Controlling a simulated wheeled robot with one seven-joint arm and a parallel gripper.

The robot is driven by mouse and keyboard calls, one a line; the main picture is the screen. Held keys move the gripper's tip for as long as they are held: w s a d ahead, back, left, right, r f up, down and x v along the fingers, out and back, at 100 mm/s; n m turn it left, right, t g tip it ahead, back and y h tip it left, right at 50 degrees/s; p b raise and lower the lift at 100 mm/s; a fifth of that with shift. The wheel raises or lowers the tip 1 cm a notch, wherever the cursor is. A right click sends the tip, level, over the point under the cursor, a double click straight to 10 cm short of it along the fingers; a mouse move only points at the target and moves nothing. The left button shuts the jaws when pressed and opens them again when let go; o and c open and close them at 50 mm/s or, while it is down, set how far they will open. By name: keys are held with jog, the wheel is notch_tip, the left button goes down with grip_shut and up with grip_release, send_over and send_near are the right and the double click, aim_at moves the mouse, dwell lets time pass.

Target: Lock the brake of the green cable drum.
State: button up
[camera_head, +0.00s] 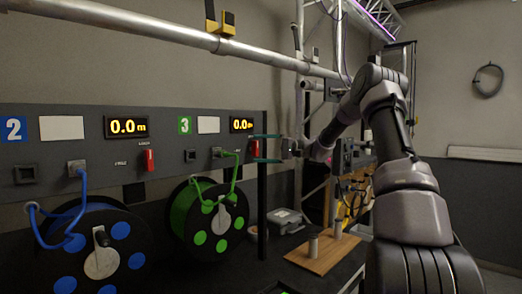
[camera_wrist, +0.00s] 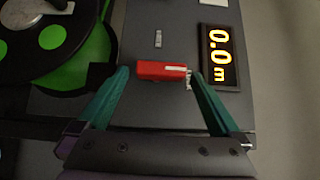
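The green cable drum (camera_head: 208,218) hangs under the panel section marked 3, and part of it shows at the upper left of the wrist view (camera_wrist: 85,45). Its red brake lever (camera_wrist: 160,71) sits on the grey panel beside the display, with a pale mark at one end. In the head view the lever (camera_head: 255,148) is upright. My gripper (camera_head: 262,148) is open at the lever. In the wrist view its teal fingers (camera_wrist: 160,74) stand apart, one near each end of the lever. Whether they touch it I cannot tell.
A blue cable drum (camera_head: 100,255) with its own red lever (camera_head: 150,160) is at the left. The displays (camera_head: 127,127) read 0.0 m. A green cable (camera_head: 234,170) runs from a panel socket to the drum. A wooden board (camera_head: 322,252) lies on the table at right.

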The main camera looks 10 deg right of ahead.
jog(key=shift+d, duration=0.1)
jog(key=s+d, duration=0.2)
jog(key=d, duration=0.8)
jog(key=shift+d, duration=0.2)
jog(key=s+a+r+g+h, duration=0.1)
jog(key=s+a+h, duration=0.3)
jog(key=s+a, duration=0.3)
jog(key=s+a+r+g+h, duration=0.1)
jog(key=s+a+h, duration=0.35)
jog(key=s, duration=0.55)
jog(key=s+d+m+t+h, duration=0.1)
jog(key=s+d+t+h, duration=0.1)
jog(key=s, duration=0.9)
jog(key=s+d+t+h, duration=0.2)
jog(key=s+h, duration=0.3)
jog(key=s, duration=0.6)
jog(key=shift+s+d+f+m+t, duration=0.3)
jog(key=shift+d+m+t, duration=0.1)
jog(key=shift+t, duration=0.5)
